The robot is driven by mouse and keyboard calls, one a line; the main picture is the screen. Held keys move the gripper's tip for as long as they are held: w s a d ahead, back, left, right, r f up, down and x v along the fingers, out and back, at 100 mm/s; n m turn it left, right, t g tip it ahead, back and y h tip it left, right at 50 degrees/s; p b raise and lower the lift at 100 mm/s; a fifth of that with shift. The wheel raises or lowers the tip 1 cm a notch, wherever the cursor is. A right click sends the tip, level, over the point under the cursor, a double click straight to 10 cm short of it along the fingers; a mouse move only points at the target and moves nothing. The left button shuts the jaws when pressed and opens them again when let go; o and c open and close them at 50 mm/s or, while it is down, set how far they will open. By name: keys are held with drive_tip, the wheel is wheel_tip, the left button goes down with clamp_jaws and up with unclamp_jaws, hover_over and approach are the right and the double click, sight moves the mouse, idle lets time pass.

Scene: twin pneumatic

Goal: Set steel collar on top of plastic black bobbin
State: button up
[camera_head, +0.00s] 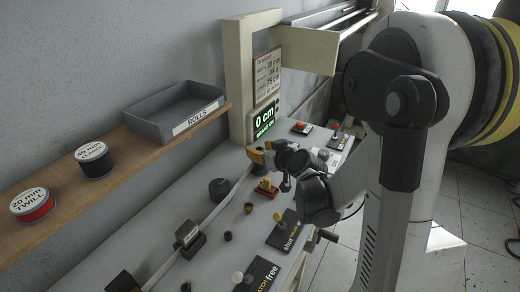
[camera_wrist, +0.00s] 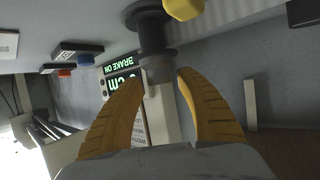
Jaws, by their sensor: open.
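In the wrist view, which is upside down, a black flanged spool that looks like the bobbin (camera_wrist: 152,32) stands on the grey bench. A short grey cylinder, apparently the steel collar (camera_wrist: 157,69), sits at its upper end. My gripper (camera_wrist: 162,80) is open, with one yellow ribbed finger on each side of the grey cylinder. Gaps show between it and the fingertips. In the head view my gripper (camera_head: 259,155) is low over the bench near the lit display.
A yellow knob (camera_wrist: 184,8) stands close beside the spool. The lit display (camera_head: 264,121) is on a post behind. A dark round piece (camera_head: 219,188), a clamp block (camera_head: 188,238) and several small parts occupy the bench. A shelf (camera_head: 130,150) carries a grey tray and labelled rolls.

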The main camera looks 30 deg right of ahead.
drive_tip(key=p+v, duration=0.4)
drive_tip(key=v, duration=0.8)
drive_tip(key=s+a+r+g+y, duration=0.15)
drive_tip(key=s+a+g, duration=0.3)
drive_tip(key=a, duration=0.55)
drive_tip(key=s+a+r+g+h, duration=0.2)
drive_tip(key=s+a, duration=0.1)
drive_tip(key=s, duration=0.8)
drive_tip(key=shift+w, duration=0.1)
idle(0.6)
